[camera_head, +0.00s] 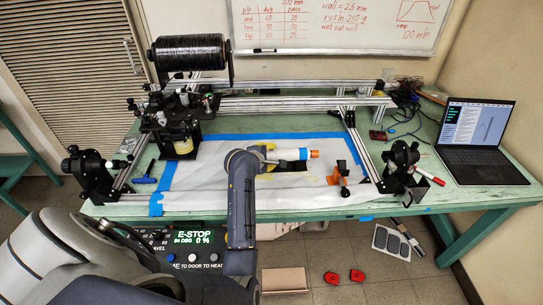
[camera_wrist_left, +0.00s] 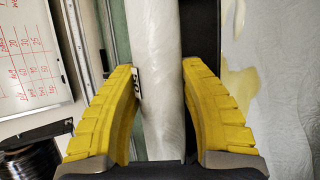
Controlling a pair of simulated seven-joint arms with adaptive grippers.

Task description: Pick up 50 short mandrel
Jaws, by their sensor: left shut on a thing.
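The short mandrel (camera_head: 291,154) is a white cylinder with an orange end, lying crosswise over the middle of the white-covered bench. My left gripper (camera_head: 266,154) is shut on it towards its left part; my grey forearm and wrist hide that end. In the left wrist view the mandrel (camera_wrist_left: 155,130) runs between the yellow fingers of the gripper (camera_wrist_left: 160,78), and a small label (camera_wrist_left: 138,84) sits beside the left finger. I cannot tell whether the mandrel is clear of the sheet. My right gripper is not in view.
A winding frame with a black tow spool (camera_head: 188,52) stands at the back left. End holders stand at the left (camera_head: 88,172) and right (camera_head: 402,158). An orange-handled tool (camera_head: 341,175) lies right of the mandrel. A laptop (camera_head: 478,135) is at the far right.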

